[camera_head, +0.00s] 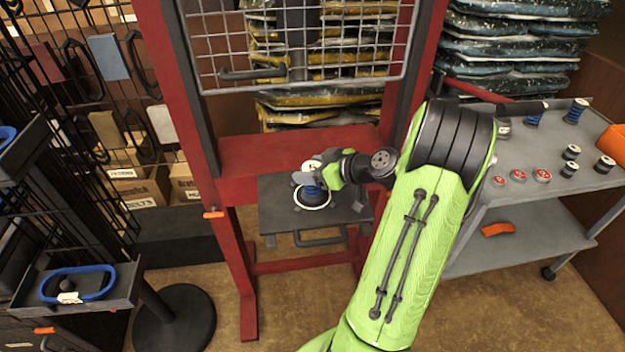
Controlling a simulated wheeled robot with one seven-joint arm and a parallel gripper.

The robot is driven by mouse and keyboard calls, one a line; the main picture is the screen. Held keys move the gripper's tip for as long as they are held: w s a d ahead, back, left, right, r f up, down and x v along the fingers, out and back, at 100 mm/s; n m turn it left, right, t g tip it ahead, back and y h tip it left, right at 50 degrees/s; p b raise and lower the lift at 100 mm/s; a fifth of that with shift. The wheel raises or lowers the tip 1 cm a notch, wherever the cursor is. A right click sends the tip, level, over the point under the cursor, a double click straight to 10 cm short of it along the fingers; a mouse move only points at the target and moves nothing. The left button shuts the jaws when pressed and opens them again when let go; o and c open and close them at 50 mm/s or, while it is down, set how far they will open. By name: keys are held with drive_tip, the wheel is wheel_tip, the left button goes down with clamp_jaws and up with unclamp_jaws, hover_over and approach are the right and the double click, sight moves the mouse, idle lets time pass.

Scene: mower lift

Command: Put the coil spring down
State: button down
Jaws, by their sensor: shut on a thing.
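My gripper (312,176) is at the red frame, above a dark plate (275,212) fixed low between its posts. It is shut on a blue coil spring (312,194), seen just below the fingers. The spring looks upright over a white ring (327,203) on the plate. I cannot tell whether the spring touches the plate. My fingers hide the spring's top.
A wire mesh guard (300,45) hangs above the plate between the red posts. A grey cart (545,180) with several small parts stands at right. A black rack (50,180) stands at left, with a tray (75,305) holding a blue belt. Stacked bags (520,50) are behind.

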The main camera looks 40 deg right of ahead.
wheel_tip(320, 180, up, 10)
drive_tip(key=shift+p, duration=1.2)
